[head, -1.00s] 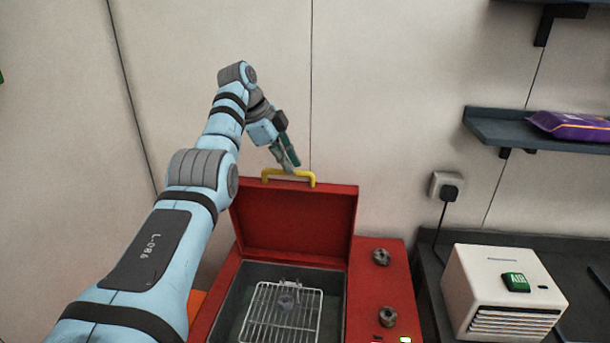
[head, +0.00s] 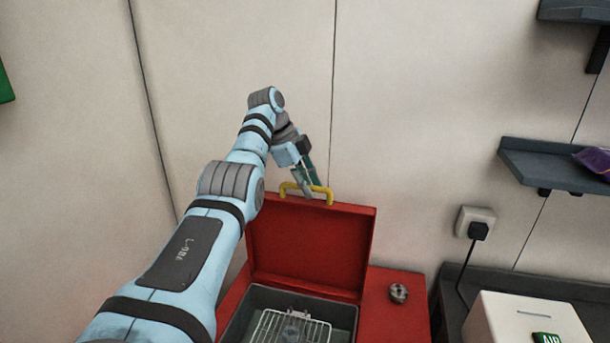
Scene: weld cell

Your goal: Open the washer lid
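The red washer lid (head: 310,245) stands raised at the back of the red washer, tilted up from the opening. Its yellow handle (head: 328,195) is on the lid's upper edge. My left gripper (head: 307,187) is at this handle, its fingers overlapping the middle of the bar. Whether the fingers are closed on the bar is too small to tell. Below the lid, the grey basin (head: 262,298) is uncovered, with a wire rack (head: 268,330) and a small grey round part (head: 291,333) inside. My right gripper is not in view.
A grey knob (head: 399,293) is on the washer's right top. A white box (head: 520,318) with a green AIR label stands on the dark counter at right. A plugged wall socket (head: 475,222) and dark shelf (head: 540,166) are on the right wall.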

